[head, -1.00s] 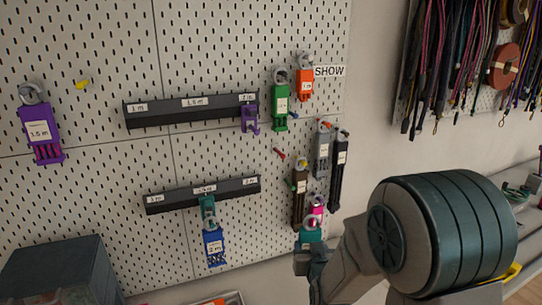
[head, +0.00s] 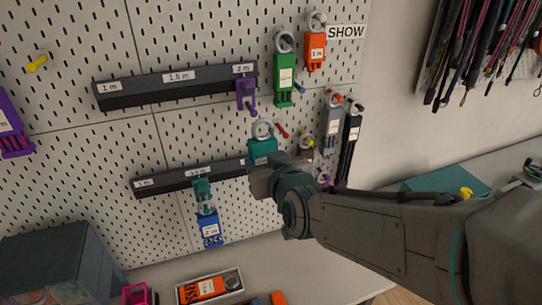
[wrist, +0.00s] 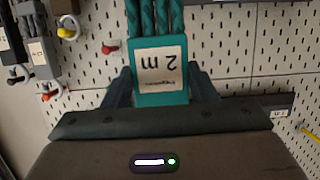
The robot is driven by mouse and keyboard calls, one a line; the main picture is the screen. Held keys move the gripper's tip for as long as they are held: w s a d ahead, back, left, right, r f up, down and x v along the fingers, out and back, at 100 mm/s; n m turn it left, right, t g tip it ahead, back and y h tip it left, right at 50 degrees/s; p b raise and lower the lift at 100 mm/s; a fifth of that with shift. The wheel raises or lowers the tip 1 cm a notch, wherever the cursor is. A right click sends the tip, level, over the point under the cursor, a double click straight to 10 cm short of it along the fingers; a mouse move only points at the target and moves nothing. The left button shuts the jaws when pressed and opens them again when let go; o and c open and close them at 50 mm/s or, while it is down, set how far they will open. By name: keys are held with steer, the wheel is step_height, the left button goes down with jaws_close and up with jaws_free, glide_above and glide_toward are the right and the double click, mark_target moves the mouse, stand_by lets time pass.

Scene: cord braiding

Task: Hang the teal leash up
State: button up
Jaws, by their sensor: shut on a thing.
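The teal leash (head: 262,150) has a teal tag block with a grey ring on top. My gripper (head: 262,178) is shut on it and holds it up in front of the right end of the lower dark rail (head: 165,185). In the wrist view the tag (wrist: 162,97) sits between my fingers, with an upside-down "2 m" label and twisted teal cords. A teal hook piece (head: 203,190) is on the lower rail below its middle label. The rail's right end is hidden behind the leash and my gripper.
A blue leash (head: 210,230) hangs below the teal hook piece. The upper rail (head: 150,90) carries a purple hook piece (head: 246,93) under "2 m". Green (head: 284,75), orange (head: 315,52), grey and black leashes hang to the right. A grey box (head: 60,265) stands at lower left.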

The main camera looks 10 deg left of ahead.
steer(key=shift+w+a+p, duration=0.15)
steer(key=shift+w+a, duration=0.2)
steer(key=shift+w, duration=0.3)
steer(key=shift+w+a+p, duration=0.2)
steer(key=shift+w+a, duration=0.1)
steer(key=shift+w, duration=0.3)
steer(key=shift+w+a+p, duration=0.15)
steer(key=shift+w+a, duration=0.2)
steer(key=shift+w, duration=0.3)
steer(key=shift+w+a+b, duration=0.2)
steer(key=shift+w+a, duration=0.25)
steer(key=shift+w, duration=0.25)
steer(key=shift+w+a+b, duration=0.15)
steer(key=shift+w+a, duration=0.25)
steer(key=shift+w, duration=0.25)
steer(key=shift+w+a+b, duration=0.2)
steer(key=shift+w+a, duration=0.25)
steer(key=shift+w, duration=0.25)
steer(key=shift+o, duration=0.5)
steer(key=shift+s+d+b, duration=0.1)
steer(key=shift+b, duration=0.25)
steer(key=shift+f+b, duration=0.2)
steer(key=shift+b, duration=0.25)
